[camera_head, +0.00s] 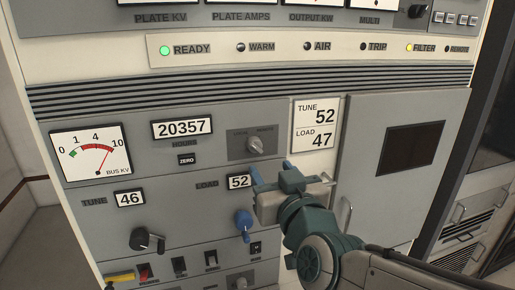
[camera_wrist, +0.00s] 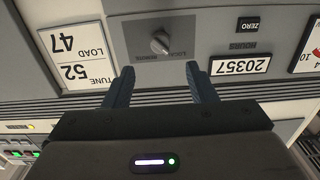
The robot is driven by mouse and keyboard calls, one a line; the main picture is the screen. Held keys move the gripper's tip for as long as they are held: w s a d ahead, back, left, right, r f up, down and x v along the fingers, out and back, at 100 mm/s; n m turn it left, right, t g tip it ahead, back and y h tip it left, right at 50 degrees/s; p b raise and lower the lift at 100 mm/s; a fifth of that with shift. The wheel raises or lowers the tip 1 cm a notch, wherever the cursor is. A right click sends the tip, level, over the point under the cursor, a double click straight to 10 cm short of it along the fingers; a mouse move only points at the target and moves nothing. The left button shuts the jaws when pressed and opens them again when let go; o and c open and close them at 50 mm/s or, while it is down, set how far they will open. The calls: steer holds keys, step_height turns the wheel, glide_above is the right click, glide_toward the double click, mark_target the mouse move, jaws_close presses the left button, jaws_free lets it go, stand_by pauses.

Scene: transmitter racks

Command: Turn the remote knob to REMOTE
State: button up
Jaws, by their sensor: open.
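The remote knob (camera_head: 255,146) is a small grey knob on a darker grey plate (camera_head: 238,146), with small LOCAL and REMOTE labels above it, LOCAL left and REMOTE right. Its pointer seems to lean to the upper left, toward LOCAL, though it is small. The knob (camera_wrist: 160,42) also shows in the wrist view, upside down, beyond the fingertips and roughly centred between them. My gripper (camera_head: 273,171) is open and empty, below and right of the knob in the head view. Its two blue fingers (camera_wrist: 160,76) are apart from the knob.
A TUNE/LOAD card (camera_head: 315,126) is right of the knob, and the hours counter (camera_head: 182,127) is left. A blue load knob (camera_head: 243,222) and a black tune knob (camera_head: 146,240) stick out lower down. A grey cabinet door (camera_head: 385,190) is at the right.

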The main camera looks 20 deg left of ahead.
mark_target(257, 150)
steer(key=p+x, duration=0.1)
steer(key=x, duration=0.8)
steer(key=shift+w+a+p, duration=0.2)
steer(key=shift+w+p, duration=0.15)
steer(key=c, duration=1)
